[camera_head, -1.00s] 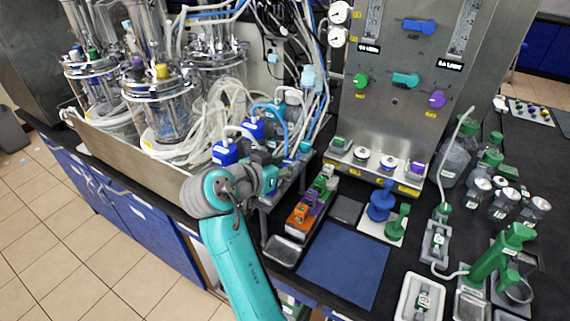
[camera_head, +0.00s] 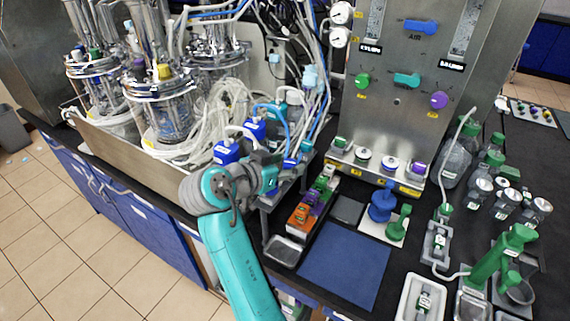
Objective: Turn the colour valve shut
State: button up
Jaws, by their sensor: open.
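The steel panel carries several coloured valve knobs: a blue one (camera_head: 420,27) at the top, a green one (camera_head: 362,81) at the left, a teal one (camera_head: 407,80) in the middle and a purple one (camera_head: 439,100) at the right. The blue and teal handles lie roughly level. The frames do not show which is the colour valve. My gripper (camera_head: 292,163) is at the end of the teal arm, left of and below the panel knobs, apart from them. It is open, its fingers small and partly lost among tubes and blue-topped parts.
Glass bioreactors (camera_head: 160,105) with looped tubing stand at the left. A blue mat (camera_head: 343,265), an orange block (camera_head: 299,216) and a blue spool-like part (camera_head: 381,206) lie before the panel. Bottles and green-handled tools crowd the right.

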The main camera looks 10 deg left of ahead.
jog(key=v, duration=1.2)
jog(key=shift+a+f, duration=0.1)
jog(key=shift+f, duration=0.1)
